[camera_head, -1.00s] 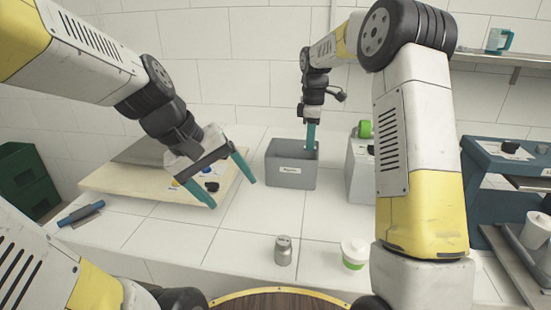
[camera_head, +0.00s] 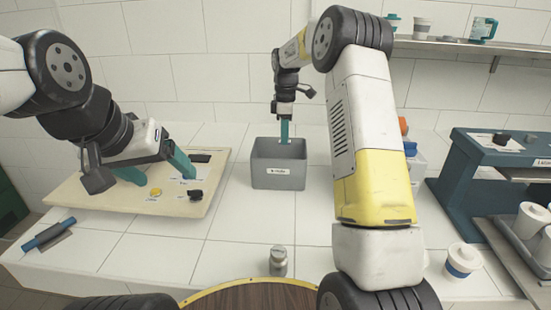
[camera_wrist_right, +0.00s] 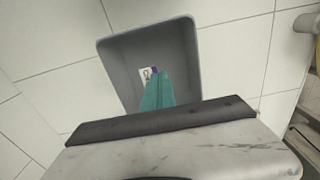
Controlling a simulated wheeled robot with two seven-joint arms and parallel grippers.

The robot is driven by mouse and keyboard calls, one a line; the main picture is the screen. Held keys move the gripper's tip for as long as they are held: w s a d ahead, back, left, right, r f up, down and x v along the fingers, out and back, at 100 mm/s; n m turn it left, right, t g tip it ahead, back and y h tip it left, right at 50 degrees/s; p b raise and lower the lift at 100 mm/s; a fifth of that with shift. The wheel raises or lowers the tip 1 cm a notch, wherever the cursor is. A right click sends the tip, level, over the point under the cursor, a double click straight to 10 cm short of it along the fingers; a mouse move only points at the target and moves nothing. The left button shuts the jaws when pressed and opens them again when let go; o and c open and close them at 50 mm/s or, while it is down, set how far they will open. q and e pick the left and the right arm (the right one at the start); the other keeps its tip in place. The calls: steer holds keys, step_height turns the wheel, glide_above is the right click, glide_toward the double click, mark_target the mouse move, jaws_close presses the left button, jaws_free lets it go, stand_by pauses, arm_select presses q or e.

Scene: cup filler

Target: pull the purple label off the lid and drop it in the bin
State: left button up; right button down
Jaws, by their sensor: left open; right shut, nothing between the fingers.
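The grey bin (camera_head: 262,178) stands on the white tiled counter with a small tag on its front. My right gripper (camera_head: 284,140) reaches down into it. In the right wrist view its teal fingers (camera_wrist_right: 157,90) are shut with nothing between them. A small white-and-purple label (camera_wrist_right: 148,73) shows inside the bin beside the fingertips. A white cup with a blue band and a lid (camera_head: 463,260) stands at the right. I see no purple on it. My left gripper (camera_head: 162,177) is open and empty over the pale board at the left.
A metal canister (camera_head: 278,262) stands near the front. A dark blue machine (camera_head: 480,170) and tray with white cups (camera_head: 530,220) fill the right side. The counter between board and bin is clear.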

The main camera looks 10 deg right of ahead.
steer(key=shift+f, duration=0.6)
steer(key=c, duration=1.6)
jaws_free()
steer(key=shift+c, duration=0.2)
steer(key=shift+r, duration=0.1)
step_height(320, 180, up, 7)
steer(key=shift+f, duration=0.1)
steer(key=shift+r, duration=0.45)
